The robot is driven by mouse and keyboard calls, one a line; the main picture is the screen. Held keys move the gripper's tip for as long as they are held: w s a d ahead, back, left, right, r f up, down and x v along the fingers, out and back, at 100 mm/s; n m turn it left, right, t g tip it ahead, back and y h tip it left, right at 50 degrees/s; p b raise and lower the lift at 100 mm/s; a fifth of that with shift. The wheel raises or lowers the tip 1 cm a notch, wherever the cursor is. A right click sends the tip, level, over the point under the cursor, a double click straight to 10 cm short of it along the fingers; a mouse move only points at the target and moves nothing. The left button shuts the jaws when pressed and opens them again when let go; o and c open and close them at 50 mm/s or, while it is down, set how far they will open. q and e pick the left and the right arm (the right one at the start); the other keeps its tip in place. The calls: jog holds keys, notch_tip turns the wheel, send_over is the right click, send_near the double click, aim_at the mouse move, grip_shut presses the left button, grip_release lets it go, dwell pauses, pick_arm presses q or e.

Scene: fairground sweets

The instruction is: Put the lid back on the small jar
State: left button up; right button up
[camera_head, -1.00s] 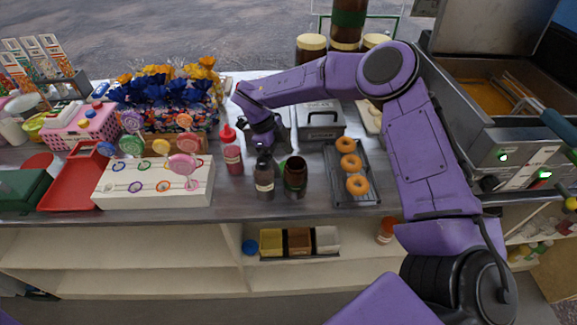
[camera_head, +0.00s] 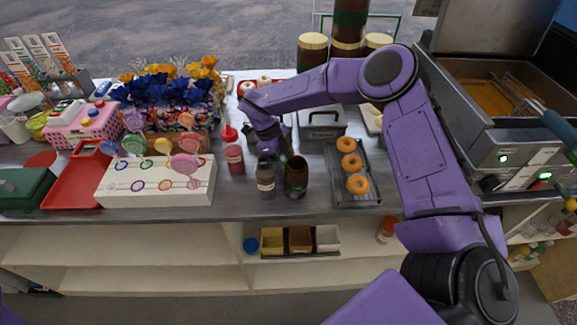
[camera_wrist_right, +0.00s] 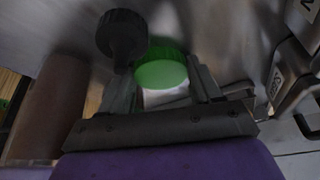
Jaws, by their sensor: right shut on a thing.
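The small jar (camera_head: 296,178) is brown, upright and open at the top on the counter in the head view. My right gripper (camera_head: 272,150) is just behind it and to its left, pointing down. In the right wrist view, the gripper (camera_wrist_right: 162,92) has a finger on each side of the round green lid (camera_wrist_right: 160,70) and is shut on it. The lid is apart from the jar, hidden in the head view behind the gripper and nearby containers. My left gripper is not in view.
A dark capped bottle (camera_head: 266,178) stands close left of the jar, and a red-topped bottle (camera_head: 235,158) further left. A tray of doughnuts (camera_head: 369,196) lies to the right. A grey labelled box (camera_head: 322,122) is behind. The counter's front edge is close to the jar.

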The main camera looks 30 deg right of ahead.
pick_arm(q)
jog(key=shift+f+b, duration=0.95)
pick_arm(e)
notch_tip(320, 180, up, 18)
